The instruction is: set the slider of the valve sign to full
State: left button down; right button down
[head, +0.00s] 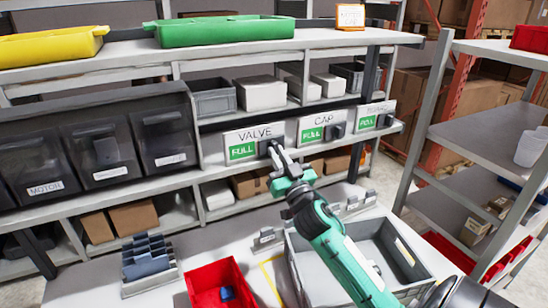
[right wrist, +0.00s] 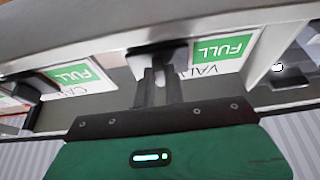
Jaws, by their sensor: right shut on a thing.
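The valve sign (head: 240,135) is a white plate on the shelf edge, lettered VALVE, with a green FULL field (head: 243,151) showing on its left part. The sign shows upside down in the right wrist view (right wrist: 205,69). Its dark slider (right wrist: 143,52) is at the end away from the green field, to the right of FULL in the head view. My right gripper (head: 274,147) is shut on this slider; its two fingers also show against it in the right wrist view (right wrist: 160,85). The gripper hides most of the slider in the head view. My left gripper is not in view.
The cap sign (head: 318,119) is close on the right, with a third sign (head: 375,109) beyond it; both have dark sliders. Dark bins (head: 104,150) are on the left. Below are a grey crate (head: 405,262) and a red bin (head: 205,275) on the worktop.

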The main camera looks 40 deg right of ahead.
jog(key=c, duration=1.7)
grip_release()
jog(key=shift+d, duration=0.15)
jog(key=shift+o, duration=1.3)
jog(key=shift+d, duration=0.15)
jog(key=shift+s+f, duration=0.15)
jog(key=b+v, duration=0.6)
jog(key=v, duration=0.7)
jog(key=shift+s+a, duration=0.2)
jog(key=shift+s, duration=0.05)
